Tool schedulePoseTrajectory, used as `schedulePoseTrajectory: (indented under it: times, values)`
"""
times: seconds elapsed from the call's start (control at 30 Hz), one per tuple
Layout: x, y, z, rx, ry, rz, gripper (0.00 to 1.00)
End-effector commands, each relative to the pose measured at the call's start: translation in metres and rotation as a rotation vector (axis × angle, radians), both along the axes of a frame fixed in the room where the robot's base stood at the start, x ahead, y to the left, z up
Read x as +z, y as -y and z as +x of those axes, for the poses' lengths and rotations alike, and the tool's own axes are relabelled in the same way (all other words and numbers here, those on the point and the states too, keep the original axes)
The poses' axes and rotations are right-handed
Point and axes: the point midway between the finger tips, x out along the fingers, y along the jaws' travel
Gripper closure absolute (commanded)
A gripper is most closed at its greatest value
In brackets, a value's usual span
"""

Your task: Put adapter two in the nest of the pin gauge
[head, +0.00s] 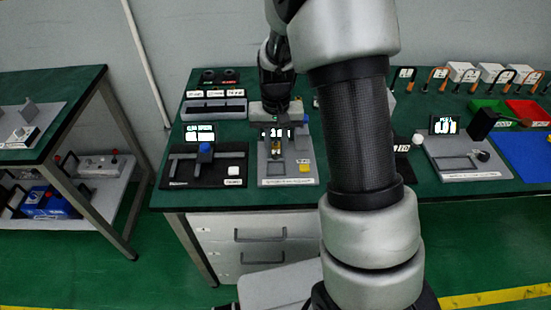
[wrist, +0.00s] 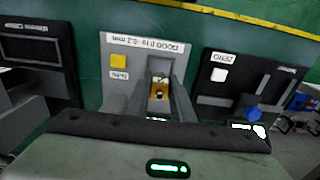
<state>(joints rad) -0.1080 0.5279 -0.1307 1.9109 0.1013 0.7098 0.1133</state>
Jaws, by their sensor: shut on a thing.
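The pin gauge (head: 267,172) is a grey fixture with a yellow button and a small display, at the front of the green bench in the head view. It also shows in the wrist view (wrist: 122,90), with a white label along its edge. My gripper (wrist: 159,98) points down over it, its two grey fingers shut on a small brass adapter (wrist: 158,89). The adapter is a small gold spot in the head view (head: 277,148). The nest is hidden behind the fingers and adapter, so I cannot tell whether the adapter touches it.
A black gauge with a blue knob (head: 205,148) stands close on the left. A grey tray (head: 214,108) lies behind it. Another grey fixture (head: 463,160) and a red bin (head: 527,110) are to the right. My arm hides the bench middle.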

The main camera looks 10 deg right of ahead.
Motion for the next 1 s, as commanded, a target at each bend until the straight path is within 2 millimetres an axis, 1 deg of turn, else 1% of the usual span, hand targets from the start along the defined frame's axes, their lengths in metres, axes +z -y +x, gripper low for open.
schedulePoseTrajectory:
  times: [0.17, 0.33, 0.6, 1.0]
  values:
    - [-0.016, 0.0, 0.0, -0.001, -0.001, 0.0, 1.0]
    - [-0.039, 0.0, -0.001, -0.001, -0.002, -0.001, 1.0]
    - [-0.041, 0.0, 0.0, 0.0, 0.002, 0.0, 1.0]
    - [-0.054, 0.0, 0.0, -0.001, 0.001, 0.0, 1.0]
